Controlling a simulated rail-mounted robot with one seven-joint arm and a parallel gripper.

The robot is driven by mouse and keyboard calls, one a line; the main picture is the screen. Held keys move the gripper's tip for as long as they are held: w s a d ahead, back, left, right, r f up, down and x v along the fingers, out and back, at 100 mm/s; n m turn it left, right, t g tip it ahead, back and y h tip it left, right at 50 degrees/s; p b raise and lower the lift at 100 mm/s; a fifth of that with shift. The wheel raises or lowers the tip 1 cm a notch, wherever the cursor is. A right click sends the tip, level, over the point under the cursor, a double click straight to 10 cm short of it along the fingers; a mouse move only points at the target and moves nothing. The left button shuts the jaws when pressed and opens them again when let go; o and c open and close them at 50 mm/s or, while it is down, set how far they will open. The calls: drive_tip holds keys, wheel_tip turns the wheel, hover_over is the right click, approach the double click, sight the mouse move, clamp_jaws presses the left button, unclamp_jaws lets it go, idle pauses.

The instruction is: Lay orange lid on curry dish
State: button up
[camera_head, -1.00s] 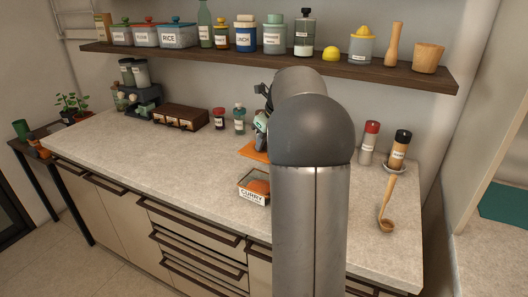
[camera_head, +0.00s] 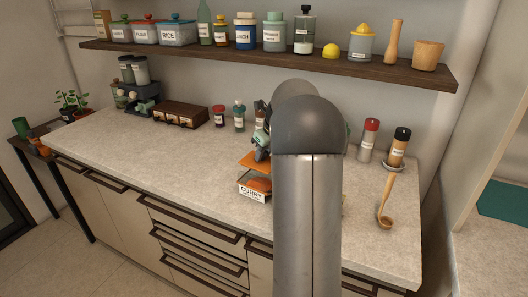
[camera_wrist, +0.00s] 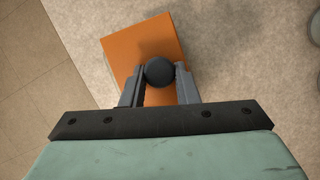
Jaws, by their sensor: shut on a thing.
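The orange lid (camera_wrist: 148,40) is a flat square with a round dark knob. My gripper (camera_wrist: 160,75) is shut on the knob in the wrist view. In the head view the lid (camera_head: 250,161) hangs above the curry dish (camera_head: 252,192), a small rectangular dish labelled CURRY with orange contents. A gap shows between lid and dish, and the lid is a little behind or over it; I cannot tell the exact alignment. My arm hides the right side of the lid and most of my gripper. The dish is hidden in the wrist view.
Small jars (camera_head: 218,116) and a brown box (camera_head: 179,115) are at the back. A shelf (camera_head: 270,62) with containers hangs above. The counter's left part (camera_head: 140,150) is clear.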

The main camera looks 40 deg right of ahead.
drive_tip(key=shift+f, duration=0.4)
drive_tip(key=o, duration=1)
drive_tip(key=shift+c, duration=0.2)
drive_tip(key=shift+r, duration=0.15)
